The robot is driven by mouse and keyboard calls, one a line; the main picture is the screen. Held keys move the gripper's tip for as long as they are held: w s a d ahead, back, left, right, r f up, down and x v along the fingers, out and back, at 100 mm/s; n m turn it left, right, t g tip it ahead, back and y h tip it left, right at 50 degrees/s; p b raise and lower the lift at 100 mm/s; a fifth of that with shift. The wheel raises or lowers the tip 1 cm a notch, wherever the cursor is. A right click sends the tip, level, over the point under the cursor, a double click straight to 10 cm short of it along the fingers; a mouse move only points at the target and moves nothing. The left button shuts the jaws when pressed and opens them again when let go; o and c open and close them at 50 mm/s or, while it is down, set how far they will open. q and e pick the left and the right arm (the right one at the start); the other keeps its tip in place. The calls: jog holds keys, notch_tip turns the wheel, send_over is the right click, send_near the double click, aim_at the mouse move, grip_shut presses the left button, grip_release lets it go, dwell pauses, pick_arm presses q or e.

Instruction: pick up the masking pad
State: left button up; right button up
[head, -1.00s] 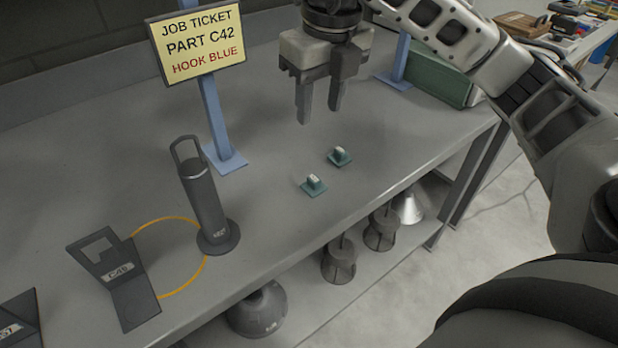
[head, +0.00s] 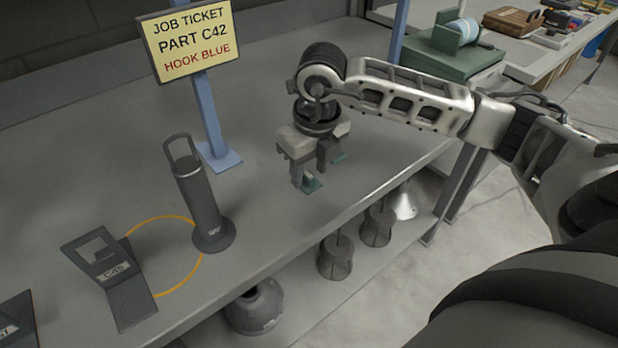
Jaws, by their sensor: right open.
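Two small green masking pads lie on the grey bench. The near pad (head: 313,184) shows only in part behind a fingertip of my right gripper, and the far pad (head: 340,157) shows only at its edge beside the other finger. My right gripper (head: 311,175) points down, low over the pads, with its jaws open. The fingers hide the pads' white grips, and I cannot tell whether they touch either pad. My left gripper is not in view.
A job ticket sign (head: 188,39) on a blue post reads part C42, hook blue. A dark cylinder with a handle (head: 200,200) stands at an orange ring (head: 165,292), beside a C45 stand (head: 128,300). Grey hoods (head: 336,258) are below the bench edge. A green box (head: 440,60) is at back right.

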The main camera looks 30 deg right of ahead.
jog(key=shift+f, duration=0.4)
grip_shut()
jog(key=shift+r, duration=0.15)
